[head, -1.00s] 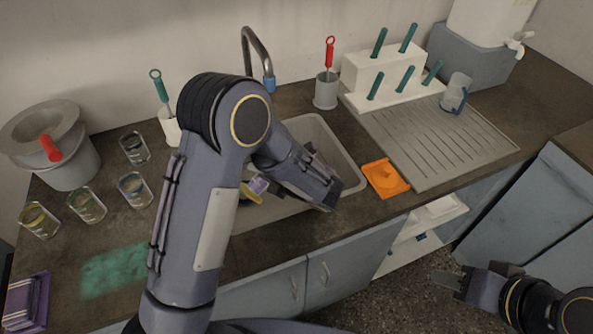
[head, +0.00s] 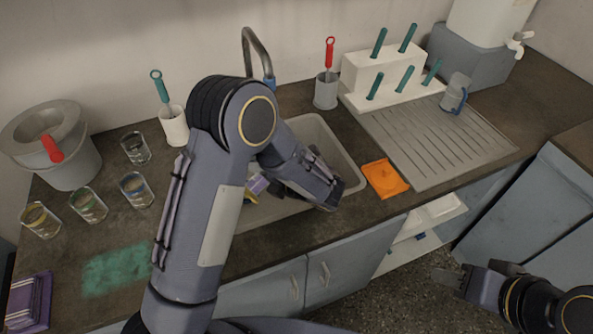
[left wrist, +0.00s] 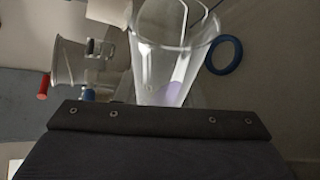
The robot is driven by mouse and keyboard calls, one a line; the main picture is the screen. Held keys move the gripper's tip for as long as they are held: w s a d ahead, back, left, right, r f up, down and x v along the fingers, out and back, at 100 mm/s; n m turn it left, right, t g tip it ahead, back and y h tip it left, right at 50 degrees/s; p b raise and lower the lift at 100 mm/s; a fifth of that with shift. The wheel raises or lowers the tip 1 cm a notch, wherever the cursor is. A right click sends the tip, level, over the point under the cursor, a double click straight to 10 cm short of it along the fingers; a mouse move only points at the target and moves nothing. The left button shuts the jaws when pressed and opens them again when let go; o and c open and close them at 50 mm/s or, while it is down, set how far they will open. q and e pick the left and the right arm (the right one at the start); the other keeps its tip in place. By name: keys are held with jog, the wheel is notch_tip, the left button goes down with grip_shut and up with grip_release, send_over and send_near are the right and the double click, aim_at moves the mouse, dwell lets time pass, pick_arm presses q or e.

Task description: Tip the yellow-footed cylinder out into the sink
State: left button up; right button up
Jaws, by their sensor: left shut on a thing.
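My left gripper is shut on the cylinder.
The tap (head: 256,45) stands behind the sink. Several glass beakers (head: 137,190) and a grey bucket (head: 75,165) are on the left.

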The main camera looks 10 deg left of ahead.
pick_arm(q)
jog(key=shift+r+m+g+y+p, duration=0.3)
jog(key=shift+r+m+p, duration=0.1)
jog(key=shift+r+p, duration=0.15)
dwell(0.4)
jog(key=shift+w+d+f+m+y+p, duration=0.15)
jog(key=shift+w+d+m+y+p, duration=0.2)
jog(key=shift+m+p, duration=0.45)
dwell(0.3)
jog(key=shift+f+m+g+y+p, duration=0.15)
jog(key=shift+m+g+y+p, duration=0.3)
jog(key=shift+p, duration=0.4)
dwell(0.4)
jog(key=shift+w+r+p, duration=0.1)
jog(key=shift+r+p, duration=0.1)
jog(key=shift+p, duration=0.2)
jog(key=shift+f, duration=0.1)
